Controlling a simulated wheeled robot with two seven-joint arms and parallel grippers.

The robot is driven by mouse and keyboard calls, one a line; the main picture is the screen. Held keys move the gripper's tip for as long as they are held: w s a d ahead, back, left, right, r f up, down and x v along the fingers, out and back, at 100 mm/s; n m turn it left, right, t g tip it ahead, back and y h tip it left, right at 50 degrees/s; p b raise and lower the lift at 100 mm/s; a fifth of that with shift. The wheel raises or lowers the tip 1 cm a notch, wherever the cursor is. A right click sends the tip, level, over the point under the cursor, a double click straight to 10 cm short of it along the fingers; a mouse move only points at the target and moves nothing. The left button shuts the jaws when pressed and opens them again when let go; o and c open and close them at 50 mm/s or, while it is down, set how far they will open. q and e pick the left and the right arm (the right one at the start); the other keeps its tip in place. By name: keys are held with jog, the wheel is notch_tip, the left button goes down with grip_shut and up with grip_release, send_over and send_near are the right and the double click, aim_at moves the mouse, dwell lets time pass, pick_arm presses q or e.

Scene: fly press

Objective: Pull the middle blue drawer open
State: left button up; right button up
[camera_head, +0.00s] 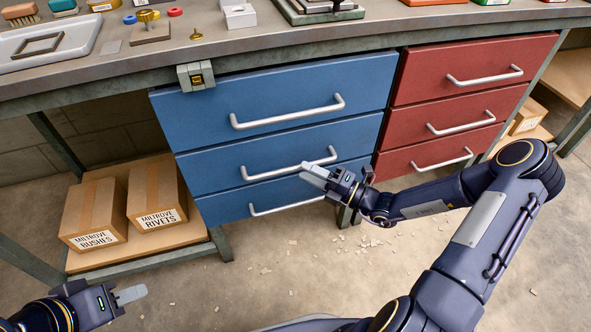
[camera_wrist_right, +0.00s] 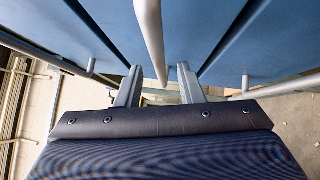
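The middle blue drawer (camera_head: 215,172) sits between two other blue drawers, its front looking level with theirs. Its silver bar handle (camera_head: 275,171) runs across the front. My right gripper (camera_head: 312,174) is at the right part of this handle. In the right wrist view, my right gripper's two fingers (camera_wrist_right: 160,88) stand apart, with a silver handle bar (camera_wrist_right: 152,40) reaching into the gap between them. I cannot tell whether either finger touches the bar. My left gripper (camera_head: 130,294) is low at the left, away from the drawers; its finger gap is not clear.
The top blue drawer (camera_head: 215,108) and bottom blue drawer (camera_head: 228,207) have similar handles. Red drawers (camera_head: 415,87) stand to the right. Cardboard boxes (camera_head: 95,212) rest on a low shelf at the left. The floor (camera_head: 245,290) in front is open, with small scraps.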

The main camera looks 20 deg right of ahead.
aim_at(297, 166)
jog(key=shift+b+x, duration=0.45)
jog(key=shift+x, duration=1.55)
grip_shut()
jog(key=shift+s, duration=0.1)
